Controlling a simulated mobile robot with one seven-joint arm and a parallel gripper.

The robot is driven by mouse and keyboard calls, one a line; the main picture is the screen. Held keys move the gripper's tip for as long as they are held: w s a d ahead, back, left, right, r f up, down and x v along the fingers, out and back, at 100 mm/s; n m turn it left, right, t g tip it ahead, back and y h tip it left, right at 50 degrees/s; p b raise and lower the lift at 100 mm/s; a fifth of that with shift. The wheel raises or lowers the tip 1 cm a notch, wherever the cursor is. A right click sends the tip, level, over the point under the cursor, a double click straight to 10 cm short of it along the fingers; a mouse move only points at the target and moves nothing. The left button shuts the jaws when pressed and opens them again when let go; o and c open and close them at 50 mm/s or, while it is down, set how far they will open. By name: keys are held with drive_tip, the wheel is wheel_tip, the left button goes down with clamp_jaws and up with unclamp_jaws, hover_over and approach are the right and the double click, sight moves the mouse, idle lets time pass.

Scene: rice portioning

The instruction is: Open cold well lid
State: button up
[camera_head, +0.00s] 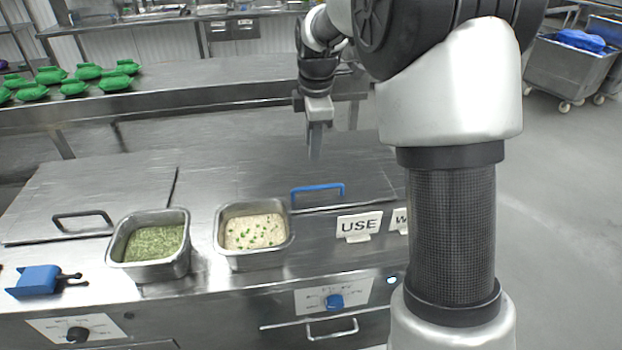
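Two flat steel lids lie closed on the counter. The right lid (350,165) has a blue handle (318,190) near its front edge, and a blue knob (334,301) sits on the panel below. The left lid (95,190) has a dark handle (82,219). I cannot read a label that says which lid is the cold well's. My gripper (315,150) points down above the right lid, behind the blue handle and apart from it. Its fingers overlap in this view, so their opening cannot be told. I see nothing held in it.
In front of the lids stand a pan of green herbs (153,243) and a pan of rice (254,232). A "USE" sign (359,225) stands right of the rice pan, beside a second sign. A blue tool (38,281) lies at left. Green bundles (88,72) lie on the rear table.

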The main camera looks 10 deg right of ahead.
sight(311, 187)
drive_tip(key=w+f, duration=0.1)
drive_tip(key=f, duration=0.3)
drive_tip(key=w+f, duration=0.1)
drive_tip(key=f, duration=0.4)
drive_tip(key=w+f, duration=0.1)
drive_tip(key=f, duration=0.4)
drive_tip(key=shift+f+b, duration=0.2)
drive_tip(key=shift+b, duration=0.15)
clamp_jaws()
